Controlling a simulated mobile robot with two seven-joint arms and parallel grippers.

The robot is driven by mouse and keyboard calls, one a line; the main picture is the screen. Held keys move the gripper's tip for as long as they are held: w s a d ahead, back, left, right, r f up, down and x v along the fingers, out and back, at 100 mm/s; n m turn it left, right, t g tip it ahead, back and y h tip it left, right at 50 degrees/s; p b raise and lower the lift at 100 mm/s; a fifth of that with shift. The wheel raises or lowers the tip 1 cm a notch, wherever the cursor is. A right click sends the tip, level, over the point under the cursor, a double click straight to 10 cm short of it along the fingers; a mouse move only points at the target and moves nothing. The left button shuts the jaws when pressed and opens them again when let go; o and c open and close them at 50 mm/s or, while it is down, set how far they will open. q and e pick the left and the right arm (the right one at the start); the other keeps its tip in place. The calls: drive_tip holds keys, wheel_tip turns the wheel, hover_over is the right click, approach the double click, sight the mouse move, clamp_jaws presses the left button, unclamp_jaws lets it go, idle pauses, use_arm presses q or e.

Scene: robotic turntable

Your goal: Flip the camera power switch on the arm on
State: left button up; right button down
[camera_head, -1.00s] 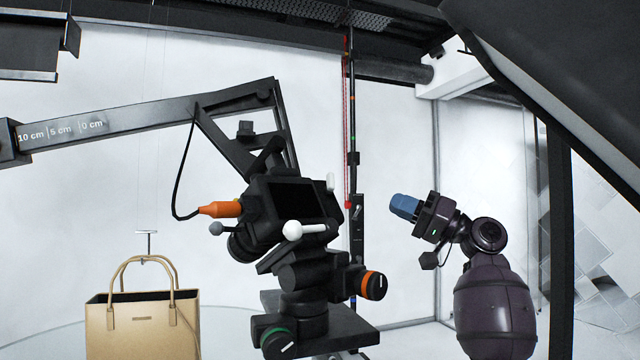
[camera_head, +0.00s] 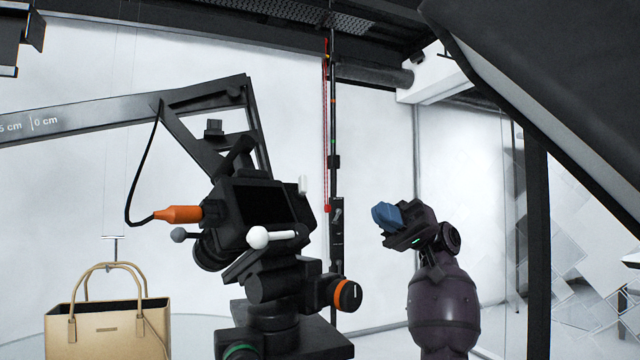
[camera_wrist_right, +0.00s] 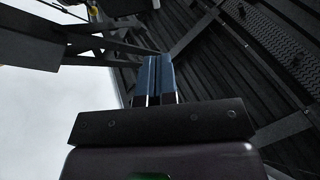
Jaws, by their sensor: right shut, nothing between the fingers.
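A black camera (camera_head: 262,205) with a dark screen sits on a tripod head, below a black angled arm (camera_head: 205,97). An orange plug (camera_head: 178,214) with a black cable is at the camera's left side. My left gripper is not in view.
A tan handbag (camera_head: 108,330) stands at the lower left, with a thin hook stand behind it. A white-knobbed handle (camera_head: 272,238) and an orange-ringed knob (camera_head: 347,294) stick out from the tripod head. A large dark panel (camera_head: 540,80) slopes across the upper right.

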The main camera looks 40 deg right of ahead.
drive_tip(key=p, duration=0.3)
approach(302, 186)
drive_tip(key=w+a+r, duration=0.2)
drive_tip(key=a+r, duration=0.2)
drive_tip(key=a, duration=0.1)
drive_tip(key=shift+s+a+r, duration=0.1)
drive_tip(key=shift+s+a, duration=0.05)
drive_tip(key=shift+s, duration=0.1)
drive_tip(key=shift+b, duration=0.3)
